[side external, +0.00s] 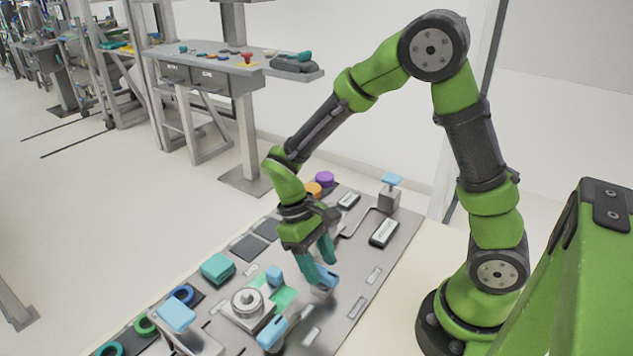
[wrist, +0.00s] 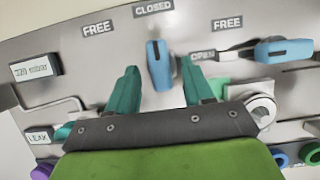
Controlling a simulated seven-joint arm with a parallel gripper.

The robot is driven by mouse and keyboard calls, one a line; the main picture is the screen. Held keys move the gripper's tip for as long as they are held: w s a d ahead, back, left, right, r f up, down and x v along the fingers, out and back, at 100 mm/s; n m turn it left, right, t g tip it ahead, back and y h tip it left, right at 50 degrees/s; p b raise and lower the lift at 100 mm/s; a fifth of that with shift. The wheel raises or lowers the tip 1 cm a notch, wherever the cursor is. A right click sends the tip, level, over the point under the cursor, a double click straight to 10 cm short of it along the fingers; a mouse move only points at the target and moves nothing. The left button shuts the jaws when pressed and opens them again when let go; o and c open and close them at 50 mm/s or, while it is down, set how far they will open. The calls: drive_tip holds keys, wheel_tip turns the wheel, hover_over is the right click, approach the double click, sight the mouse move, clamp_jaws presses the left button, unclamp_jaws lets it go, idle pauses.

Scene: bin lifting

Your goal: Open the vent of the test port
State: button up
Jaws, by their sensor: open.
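A blue lever handle (wrist: 160,65) points at a label reading CLOSED (wrist: 153,8) in the wrist view. My gripper (wrist: 159,74) is open, with one teal finger on each side of this handle and a visible gap to each. In the side view my gripper (side external: 319,271) reaches down to the same blue handle (side external: 326,279), partly hidden by the fingers. A second blue lever (wrist: 284,50) lies to the right, beside a label reading OPEN (wrist: 203,55). In the side view a blue lever (side external: 271,333) stands near the front. Which lever is the vent is not labelled.
A round silver fitting (side external: 247,302) sits beside the levers on the grey panel (side external: 345,296). FREE labels (wrist: 97,28) flank CLOSED.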

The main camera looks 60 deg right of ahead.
drive_tip(key=shift+s+f, duration=0.25)
drive_tip(key=shift+f, duration=0.3)
clamp_jaws()
